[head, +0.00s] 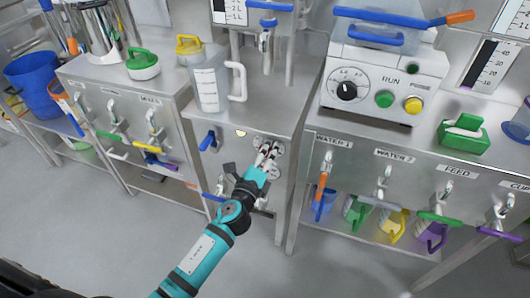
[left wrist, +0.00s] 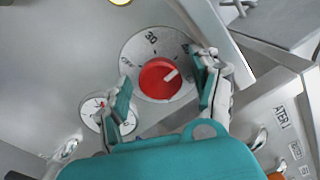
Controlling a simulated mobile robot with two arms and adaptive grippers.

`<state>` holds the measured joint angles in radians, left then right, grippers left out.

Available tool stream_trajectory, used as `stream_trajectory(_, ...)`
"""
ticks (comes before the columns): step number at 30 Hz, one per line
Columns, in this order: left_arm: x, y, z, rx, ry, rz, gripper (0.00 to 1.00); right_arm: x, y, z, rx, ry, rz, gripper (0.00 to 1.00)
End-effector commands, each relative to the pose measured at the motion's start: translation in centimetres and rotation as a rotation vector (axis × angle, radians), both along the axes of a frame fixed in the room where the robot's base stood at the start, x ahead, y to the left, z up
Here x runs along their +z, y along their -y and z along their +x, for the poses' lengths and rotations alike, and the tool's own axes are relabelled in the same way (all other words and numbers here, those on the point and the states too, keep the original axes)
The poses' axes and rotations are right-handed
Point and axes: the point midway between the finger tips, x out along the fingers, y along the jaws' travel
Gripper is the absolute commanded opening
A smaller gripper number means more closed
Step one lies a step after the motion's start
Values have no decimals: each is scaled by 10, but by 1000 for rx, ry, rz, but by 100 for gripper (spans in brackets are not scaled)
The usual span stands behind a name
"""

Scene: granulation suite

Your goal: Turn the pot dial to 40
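The pot dial is a red knob (left wrist: 158,79) on a round white plate (left wrist: 140,48) marked 30 near its top in the left wrist view. The knob's white pointer line aims right and slightly up, clockwise of the 30. The right finger covers part of the plate's right side, and no 40 can be read. My left gripper (left wrist: 165,95) is open, with one finger on each side of the knob. I see no clear contact. In the head view my left gripper (head: 268,153) reaches the steel cabinet front and partly hides the dial. My right gripper is not in view.
A smaller gauge (left wrist: 97,112) with a red mark sits left of the dial, partly behind the left finger. The RUN console (head: 384,85) is at right.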

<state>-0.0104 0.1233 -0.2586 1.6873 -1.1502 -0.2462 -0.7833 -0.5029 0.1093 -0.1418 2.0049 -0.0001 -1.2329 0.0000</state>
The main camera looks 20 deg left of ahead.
Motion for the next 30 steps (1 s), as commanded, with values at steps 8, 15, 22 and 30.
stream_trajectory(8,0,-1,-4,1,0,0,65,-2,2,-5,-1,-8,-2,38)
stream_trajectory(15,-2,-2,-46,1,-4,-2,65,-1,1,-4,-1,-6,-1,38)
stream_trajectory(22,-1,-3,-93,2,-5,-3,65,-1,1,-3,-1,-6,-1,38)
stream_trajectory(30,0,-4,-119,0,-1,-2,65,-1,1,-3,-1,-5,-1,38)
